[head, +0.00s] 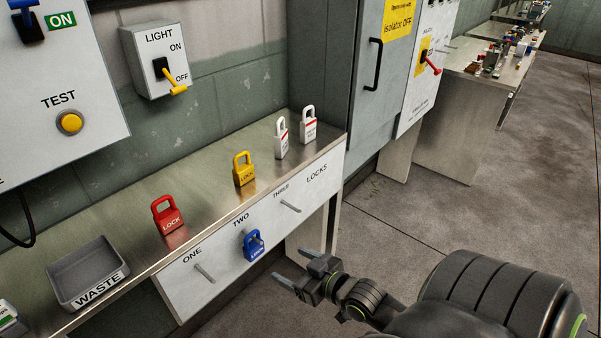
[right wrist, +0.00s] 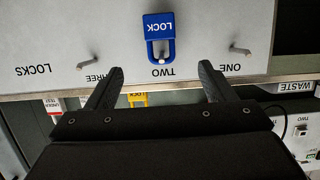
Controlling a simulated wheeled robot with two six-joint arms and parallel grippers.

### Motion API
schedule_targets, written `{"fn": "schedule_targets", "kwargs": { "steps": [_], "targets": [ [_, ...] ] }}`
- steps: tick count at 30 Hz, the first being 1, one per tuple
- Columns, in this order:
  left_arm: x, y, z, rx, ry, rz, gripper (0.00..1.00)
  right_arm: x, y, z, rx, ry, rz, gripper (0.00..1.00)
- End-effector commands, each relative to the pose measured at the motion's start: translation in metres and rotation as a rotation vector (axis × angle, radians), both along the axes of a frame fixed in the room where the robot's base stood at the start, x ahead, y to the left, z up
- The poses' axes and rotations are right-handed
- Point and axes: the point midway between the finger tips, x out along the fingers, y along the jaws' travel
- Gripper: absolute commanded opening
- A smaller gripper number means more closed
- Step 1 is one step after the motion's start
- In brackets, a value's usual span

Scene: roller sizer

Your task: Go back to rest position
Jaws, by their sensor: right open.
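My right gripper (head: 298,272) is open and empty in front of the lock board in the head view. It also shows in the right wrist view (right wrist: 160,80), with its two fingers apart. A blue padlock (head: 253,245) hangs on the peg marked TWO of the white lock board (head: 225,262). In the right wrist view the blue padlock (right wrist: 159,32) appears upside down, beyond the fingers and apart from them. Pegs ONE (head: 205,273) and THREE (head: 291,206) are bare. My left gripper is not in view.
On the shelf (head: 125,232) stand a red padlock (head: 168,216), a yellow padlock (head: 243,169), two white padlocks (head: 308,125) and a grey WASTE tray (head: 84,262). A LIGHT switch (head: 160,62) is on the wall. A grey cabinet (head: 365,85) stands behind. Open floor (head: 440,220) lies at right.

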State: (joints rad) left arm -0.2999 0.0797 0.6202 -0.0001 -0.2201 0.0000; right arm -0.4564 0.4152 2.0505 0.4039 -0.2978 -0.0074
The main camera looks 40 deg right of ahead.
Motion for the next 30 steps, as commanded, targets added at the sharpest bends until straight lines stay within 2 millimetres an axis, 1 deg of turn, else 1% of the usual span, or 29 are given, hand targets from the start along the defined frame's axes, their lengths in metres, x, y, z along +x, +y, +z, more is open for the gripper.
{"fn": "schedule_targets", "kwargs": {
  "steps": [1, 3, 6, 14, 17, 20, 23, 24, 26, 27, 29, 30],
  "targets": [
    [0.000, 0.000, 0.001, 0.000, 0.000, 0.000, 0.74, -0.006, -0.001, 0.002, 0.000, 0.002, 0.000, 0.76],
    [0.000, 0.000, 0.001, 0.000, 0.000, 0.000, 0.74, -0.012, -0.001, 0.004, 0.001, 0.002, 0.000, 0.76],
    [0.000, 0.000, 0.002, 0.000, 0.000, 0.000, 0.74, -0.016, -0.001, 0.005, 0.001, 0.000, 0.001, 0.76],
    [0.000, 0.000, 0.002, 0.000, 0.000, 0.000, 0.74, -0.017, -0.001, 0.005, 0.001, 0.000, 0.000, 0.76],
    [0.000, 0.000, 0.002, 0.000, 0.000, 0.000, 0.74, -0.017, -0.005, -0.004, -0.002, 0.016, -0.011, 0.76],
    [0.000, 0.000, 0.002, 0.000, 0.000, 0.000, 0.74, -0.019, -0.015, -0.033, -0.010, 0.067, -0.043, 0.76],
    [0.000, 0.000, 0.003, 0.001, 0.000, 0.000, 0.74, -0.026, -0.030, -0.082, -0.026, 0.157, -0.093, 0.76],
    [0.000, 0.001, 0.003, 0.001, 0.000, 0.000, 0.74, -0.031, -0.036, -0.104, -0.032, 0.200, -0.113, 0.76],
    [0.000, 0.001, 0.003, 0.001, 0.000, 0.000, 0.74, -0.042, -0.043, -0.138, -0.041, 0.267, -0.143, 0.76],
    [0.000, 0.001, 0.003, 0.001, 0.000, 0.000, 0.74, -0.050, -0.047, -0.160, -0.048, 0.313, -0.160, 0.76],
    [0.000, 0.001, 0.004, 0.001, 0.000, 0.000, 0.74, -0.063, -0.051, -0.192, -0.055, 0.381, -0.182, 0.76],
    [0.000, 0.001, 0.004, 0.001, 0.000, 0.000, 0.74, -0.074, -0.052, -0.213, -0.061, 0.426, -0.194, 0.76]
  ]
}}
